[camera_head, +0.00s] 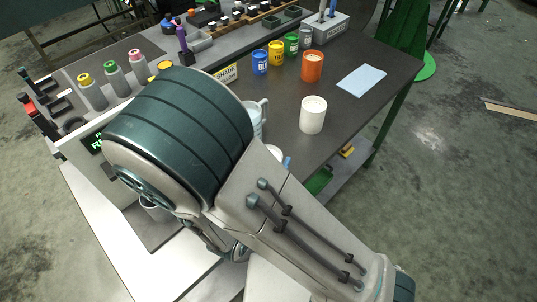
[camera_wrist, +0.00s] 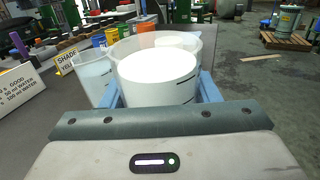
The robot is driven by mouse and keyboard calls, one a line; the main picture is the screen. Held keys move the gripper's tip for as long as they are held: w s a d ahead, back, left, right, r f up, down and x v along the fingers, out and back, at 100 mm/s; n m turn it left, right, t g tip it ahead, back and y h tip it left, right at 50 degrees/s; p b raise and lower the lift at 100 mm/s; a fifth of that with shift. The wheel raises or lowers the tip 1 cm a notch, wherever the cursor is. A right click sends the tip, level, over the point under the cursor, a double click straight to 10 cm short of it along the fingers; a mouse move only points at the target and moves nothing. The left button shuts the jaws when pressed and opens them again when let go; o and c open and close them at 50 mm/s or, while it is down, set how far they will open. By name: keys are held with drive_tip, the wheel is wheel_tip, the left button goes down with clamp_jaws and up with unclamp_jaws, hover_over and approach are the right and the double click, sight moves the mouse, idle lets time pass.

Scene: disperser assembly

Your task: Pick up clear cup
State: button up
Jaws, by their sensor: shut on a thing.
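A clear cup (camera_wrist: 156,75) with measuring marks and white contents stands upright between the blue fingers of my gripper (camera_wrist: 160,90) in the wrist view. The fingers are shut on its sides. I cannot tell whether its base touches the table. In the head view my arm hides most of it; a white rim (camera_head: 274,151) and a blue fingertip (camera_head: 287,162) show beside the arm.
A clear jug (camera_wrist: 93,76) stands close at the left of the held cup. A white cup (camera_head: 313,115), an orange cup (camera_head: 312,66) and several paint cans (camera_head: 276,53) stand beyond. A light blue cloth (camera_head: 362,80) lies at the right.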

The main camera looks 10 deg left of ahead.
drive_tip(key=shift+s+d+r+p, duration=0.15)
drive_tip(key=shift+d+p, duration=0.25)
drive_tip(key=shift+p, duration=0.85)
drive_tip(key=shift+d+r+p, duration=0.2)
drive_tip(key=shift+d+p, duration=0.2)
drive_tip(key=shift+p, duration=0.8)
